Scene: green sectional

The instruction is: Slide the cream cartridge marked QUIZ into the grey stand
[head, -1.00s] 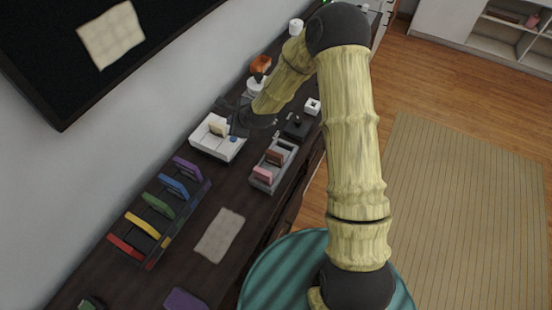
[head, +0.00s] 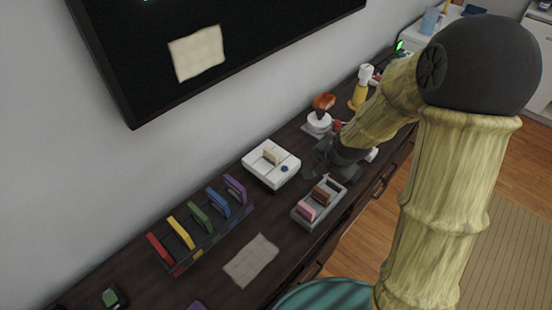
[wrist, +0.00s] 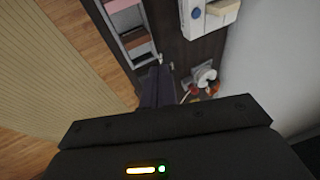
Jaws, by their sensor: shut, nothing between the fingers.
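The cream cartridge (head: 271,155) stands upright in the slot of a white console (head: 262,171) on the dark cabinet; its marking is too small to read. In the wrist view the cartridge (wrist: 223,7) is at the top edge, with the console (wrist: 194,22) beside it. The grey stand (head: 332,207) is in front and to the right of the console. It holds a pink cartridge (head: 306,210) and a brown cartridge (head: 321,194), which also shows in the wrist view (wrist: 138,46). My gripper (head: 310,173) is shut and empty, right of the console and near the stand's far end.
A rack of coloured cartridges (head: 206,240) stands left of the console. A beige cloth square (head: 251,260) lies flat on the cabinet. A white-based joystick-like object with an orange top (head: 322,107) stands behind my gripper. The wall-mounted screen (head: 240,45) is behind.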

